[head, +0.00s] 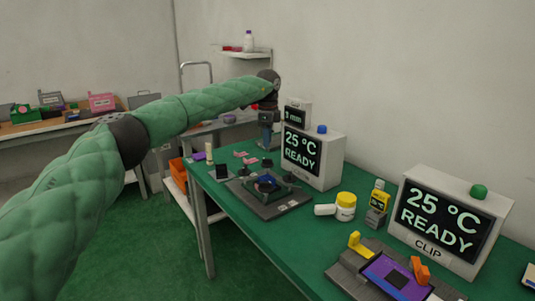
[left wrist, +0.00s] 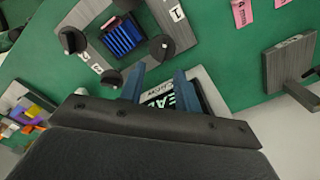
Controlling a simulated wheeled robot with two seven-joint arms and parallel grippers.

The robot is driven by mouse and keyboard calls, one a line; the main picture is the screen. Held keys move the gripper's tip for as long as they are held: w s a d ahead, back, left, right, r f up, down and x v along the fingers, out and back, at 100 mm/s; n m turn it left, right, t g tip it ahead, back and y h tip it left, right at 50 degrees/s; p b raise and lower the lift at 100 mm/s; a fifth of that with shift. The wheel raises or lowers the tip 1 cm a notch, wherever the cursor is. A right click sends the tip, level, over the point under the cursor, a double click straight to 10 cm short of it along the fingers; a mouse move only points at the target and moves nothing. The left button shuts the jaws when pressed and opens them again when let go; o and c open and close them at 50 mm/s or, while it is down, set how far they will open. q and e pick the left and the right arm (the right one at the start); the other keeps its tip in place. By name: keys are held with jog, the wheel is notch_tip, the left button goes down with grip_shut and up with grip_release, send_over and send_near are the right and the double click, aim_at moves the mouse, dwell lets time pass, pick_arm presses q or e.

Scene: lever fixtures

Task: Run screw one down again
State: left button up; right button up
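A dark fixture (head: 283,207) with black screw knobs lies on the green table; a blue finned block (head: 266,182) sits in its middle. In the left wrist view, three black knobs stand around the blue block (left wrist: 122,37): left (left wrist: 72,40), lower (left wrist: 110,78) and right (left wrist: 162,48). A white label (left wrist: 177,12) near the right knob may read 1; I cannot be sure. My left gripper (head: 267,146) points down behind the fixture. Its blue fingers (left wrist: 158,80) are apart and empty, with the right knob just beyond their tips. My right gripper is out of view.
A READY display box (head: 315,155) stands close right of my left gripper.

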aim_at(267, 159)
pick_arm(q)
jog(key=f, duration=0.7)
jog(key=shift+w+f, duration=0.2)
jog(key=shift+w, duration=0.1)
grip_shut()
